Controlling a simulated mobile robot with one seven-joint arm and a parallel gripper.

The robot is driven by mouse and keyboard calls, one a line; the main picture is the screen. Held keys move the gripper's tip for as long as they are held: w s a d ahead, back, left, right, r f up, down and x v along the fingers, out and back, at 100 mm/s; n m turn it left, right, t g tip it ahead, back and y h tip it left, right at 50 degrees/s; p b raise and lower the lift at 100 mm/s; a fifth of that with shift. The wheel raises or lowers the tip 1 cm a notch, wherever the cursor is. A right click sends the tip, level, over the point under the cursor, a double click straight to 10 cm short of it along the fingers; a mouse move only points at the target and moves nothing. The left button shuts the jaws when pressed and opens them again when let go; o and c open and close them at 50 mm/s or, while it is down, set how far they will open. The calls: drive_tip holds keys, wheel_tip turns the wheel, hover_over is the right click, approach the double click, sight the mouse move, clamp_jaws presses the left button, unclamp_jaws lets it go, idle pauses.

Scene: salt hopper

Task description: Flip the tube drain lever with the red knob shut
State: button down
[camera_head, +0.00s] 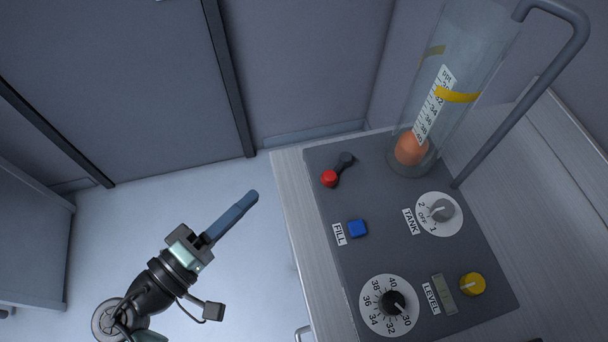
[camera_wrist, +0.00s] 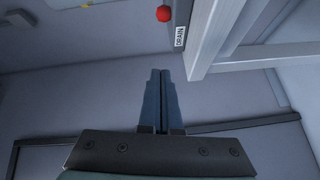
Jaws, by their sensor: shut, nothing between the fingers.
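The drain lever with its red knob (camera_head: 329,178) sits at the far left corner of the dark panel, beside the clear tube (camera_head: 440,90). Its dark arm runs from the red knob up and right to a dark pivot (camera_head: 345,160). In the wrist view the red knob (camera_wrist: 163,13) shows at the top edge, next to a DRAIN label (camera_wrist: 180,37). My gripper (camera_head: 252,197) is shut and empty, left of the counter and apart from the knob. Its closed fingers also show in the wrist view (camera_wrist: 160,75).
The dark panel (camera_head: 385,220) on the counter carries a blue FILL button (camera_head: 357,228), a grey TANK knob (camera_head: 440,211), a black dial (camera_head: 392,304) and a yellow LEVEL knob (camera_head: 473,284). An orange ball (camera_head: 411,148) sits low in the tube. A grey pipe (camera_head: 520,105) rises at right. Floor left of the counter is clear.

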sight(336, 170)
drive_tip(key=p+x, duration=0.1)
drive_tip(key=x, duration=0.7)
drive_tip(key=shift+w+d+r, duration=0.1)
drive_tip(key=shift+w+d, duration=0.1)
drive_tip(key=shift+w, duration=0.05)
drive_tip(key=d, duration=0.2)
drive_tip(key=d+p, duration=0.1)
drive_tip(key=shift+s+f, duration=0.3)
drive_tip(key=shift+s+d+f, duration=0.15)
drive_tip(key=shift+d+f, duration=0.05)
drive_tip(key=shift+d, duration=0.3)
drive_tip(key=shift+s, duration=0.1)
